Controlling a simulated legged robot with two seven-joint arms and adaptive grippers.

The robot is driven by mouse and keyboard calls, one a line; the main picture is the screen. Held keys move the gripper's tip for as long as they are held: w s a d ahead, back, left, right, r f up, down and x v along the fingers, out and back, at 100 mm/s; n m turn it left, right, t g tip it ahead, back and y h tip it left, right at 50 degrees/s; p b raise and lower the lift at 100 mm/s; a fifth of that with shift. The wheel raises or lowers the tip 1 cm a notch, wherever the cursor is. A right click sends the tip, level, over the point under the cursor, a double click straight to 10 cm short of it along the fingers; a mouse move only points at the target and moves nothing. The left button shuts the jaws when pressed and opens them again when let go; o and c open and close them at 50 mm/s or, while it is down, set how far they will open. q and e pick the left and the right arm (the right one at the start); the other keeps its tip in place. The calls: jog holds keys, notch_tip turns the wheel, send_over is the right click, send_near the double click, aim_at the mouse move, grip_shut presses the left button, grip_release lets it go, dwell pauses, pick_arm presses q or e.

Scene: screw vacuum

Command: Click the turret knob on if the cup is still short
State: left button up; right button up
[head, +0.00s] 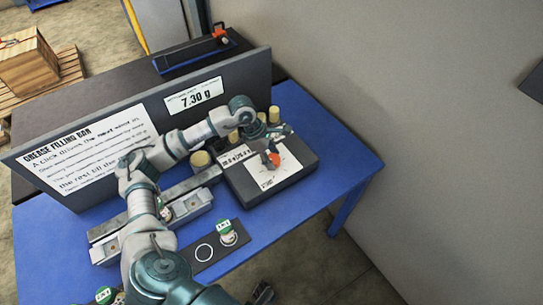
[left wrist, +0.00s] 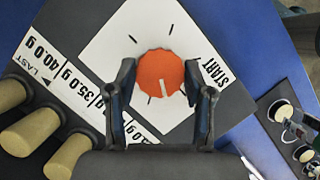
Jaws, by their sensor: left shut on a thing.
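The orange turret knob (left wrist: 160,72) sits on a white dial plate (left wrist: 190,35) marked START; its white pointer line runs toward the bottom of the left wrist view. In the head view the knob (head: 275,160) is on top of the dark box (head: 295,176). My left gripper (left wrist: 160,92) has a finger on each side of the knob and is shut on it. A display (head: 194,97) reads 7.30 g.
Another green-labelled cup (head: 228,234) stands on a dark plate beside a white ring. Several tan cylinders (left wrist: 65,155) stand beside the dial, near labels 35.0 g and 40.0 g. A tall sign panel (head: 60,135) backs the blue table (head: 345,150), whose right end is clear.

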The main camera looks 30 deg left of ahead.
pick_arm(q)
jog(key=shift+n, duration=0.3)
jog(key=shift+n, duration=0.5)
jog(key=shift+n+t+y, duration=0.3)
jog(key=shift+n+t, duration=0.2)
jog(key=shift+n, duration=0.2)
jog(key=shift+n+t+y+p, duration=0.35)
jog(key=shift+n+t+y, duration=0.05)
jog(key=shift+n, duration=0.8)
pick_arm(e)
jog(key=shift+x, duration=1.05)
pick_arm(q)
jog(key=shift+r+n, duration=0.1)
jog(key=shift+n, duration=0.2)
pick_arm(e)
jog(key=shift+s+a+f, duration=0.1)
jog(key=shift+s+f, duration=0.1)
jog(key=shift+s, duration=0.1)
